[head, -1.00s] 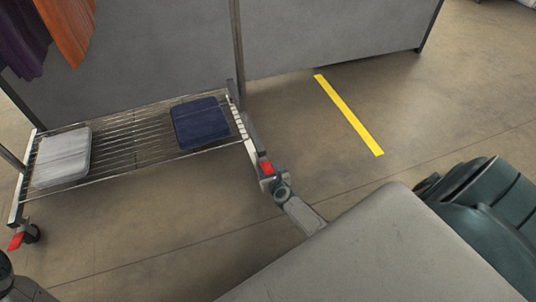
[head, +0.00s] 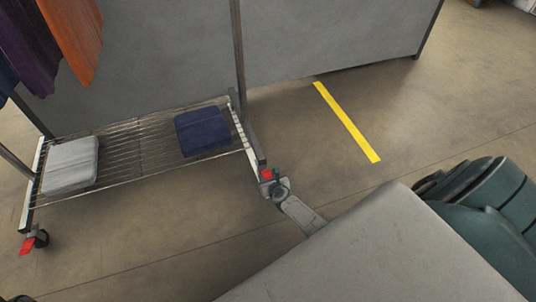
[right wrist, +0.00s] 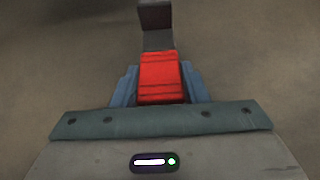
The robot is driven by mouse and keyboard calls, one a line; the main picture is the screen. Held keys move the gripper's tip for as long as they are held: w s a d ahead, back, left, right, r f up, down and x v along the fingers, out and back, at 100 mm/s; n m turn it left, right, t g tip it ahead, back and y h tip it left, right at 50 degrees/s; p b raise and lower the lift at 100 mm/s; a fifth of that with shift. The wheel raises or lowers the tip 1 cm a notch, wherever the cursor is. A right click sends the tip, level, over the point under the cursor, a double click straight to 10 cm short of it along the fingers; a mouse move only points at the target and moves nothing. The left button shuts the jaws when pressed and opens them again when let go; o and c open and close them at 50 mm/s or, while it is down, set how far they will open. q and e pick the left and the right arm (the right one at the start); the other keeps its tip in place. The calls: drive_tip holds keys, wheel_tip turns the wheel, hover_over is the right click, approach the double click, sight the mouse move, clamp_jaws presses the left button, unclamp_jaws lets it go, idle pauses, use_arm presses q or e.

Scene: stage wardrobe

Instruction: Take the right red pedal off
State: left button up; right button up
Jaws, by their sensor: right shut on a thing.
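The right red pedal (head: 267,174) is at the near right foot of a wheeled metal rack (head: 140,152). My right gripper (head: 272,184) is shut on this pedal. In the right wrist view, the red pedal (right wrist: 161,76) sits between the two blue-grey fingers, with a dark grey piece beyond it. The caster at this foot is mostly hidden by my gripper. Another red pedal (head: 27,245) sits beside a black caster at the rack's near left foot. My left gripper is not seen.
A grey cushion (head: 71,165) and a navy cushion (head: 202,132) lie on the wire shelf. Orange and purple garments (head: 75,38) hang at the upper left. A grey partition (head: 340,35) stands behind. A yellow strip (head: 346,122) marks open floor at the right.

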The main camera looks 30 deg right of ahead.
idle(0.6)
drive_tip(key=o, duration=1)
drive_tip(key=shift+r, duration=0.1)
